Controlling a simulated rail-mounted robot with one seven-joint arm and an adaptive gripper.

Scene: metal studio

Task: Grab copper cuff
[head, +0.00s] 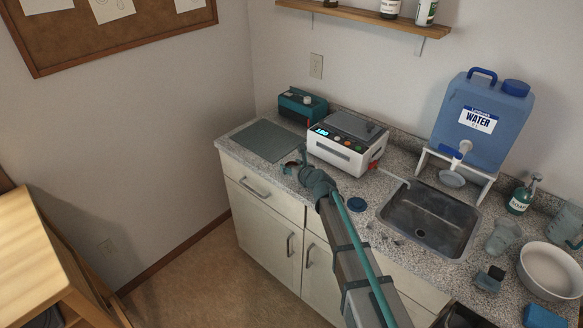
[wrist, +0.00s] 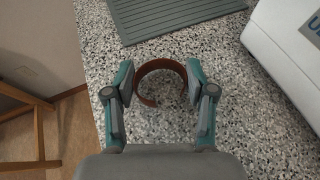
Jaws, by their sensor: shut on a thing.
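The copper cuff (wrist: 141,88) is an open brown ring on the speckled counter, between the fingers of my gripper (wrist: 160,82) in the wrist view. A finger lies close against each side of it, and the jaws are shut on it. In the head view my gripper (head: 293,167) is over the counter near its front left edge, and the cuff there is too small and covered to make out clearly.
A grey-green ribbed mat (head: 265,140) lies to the left on the counter. A white machine with a display (head: 338,152) stands just behind my gripper. A sink (head: 430,218) and a blue water container (head: 485,125) are to the right.

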